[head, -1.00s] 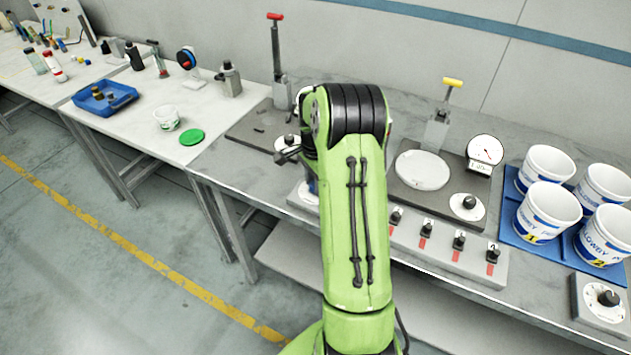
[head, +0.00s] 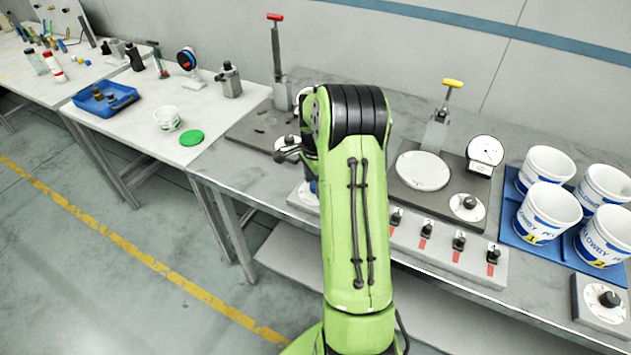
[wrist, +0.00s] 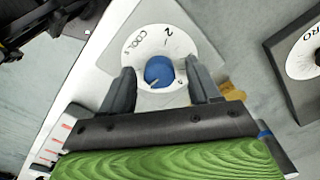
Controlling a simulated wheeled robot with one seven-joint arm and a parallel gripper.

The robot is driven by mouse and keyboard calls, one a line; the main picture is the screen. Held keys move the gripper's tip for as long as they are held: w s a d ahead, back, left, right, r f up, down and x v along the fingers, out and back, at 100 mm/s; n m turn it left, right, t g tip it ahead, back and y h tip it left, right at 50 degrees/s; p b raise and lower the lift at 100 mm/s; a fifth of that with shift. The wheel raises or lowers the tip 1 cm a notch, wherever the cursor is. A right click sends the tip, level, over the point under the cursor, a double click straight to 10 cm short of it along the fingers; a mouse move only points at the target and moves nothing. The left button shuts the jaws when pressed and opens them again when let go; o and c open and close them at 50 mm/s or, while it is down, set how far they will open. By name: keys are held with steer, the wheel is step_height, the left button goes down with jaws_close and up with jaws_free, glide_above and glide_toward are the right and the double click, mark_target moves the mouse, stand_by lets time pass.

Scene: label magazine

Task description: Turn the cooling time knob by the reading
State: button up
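The cooling knob (wrist: 160,70) is blue with a pale pointer mark. It sits on a white dial (wrist: 140,48) lettered "COOL", with a "2" by its upper right edge. In the wrist view my gripper (wrist: 162,82) is open, with one dark finger on each side of the knob and gaps showing between fingers and knob. In the head view my green arm hides the gripper; a bit of the blue knob (head: 313,187) shows left of the arm. A round gauge (head: 485,151) stands on the right station; its reading is too small to make out.
A white-dial knob (head: 467,206) sits on the right station and another (head: 608,298) at the front right. Several small switches (head: 427,227) line the bench's front edge. Labelled tubs (head: 548,212) stand on a blue mat. Part of another dial (wrist: 306,55) shows at the wrist view's right.

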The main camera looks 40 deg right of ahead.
step_height(320, 180, up, 16)
steer(key=p, duration=0.2)
steer(key=shift+p, duration=0.3)
steer(key=shift+f, duration=0.15)
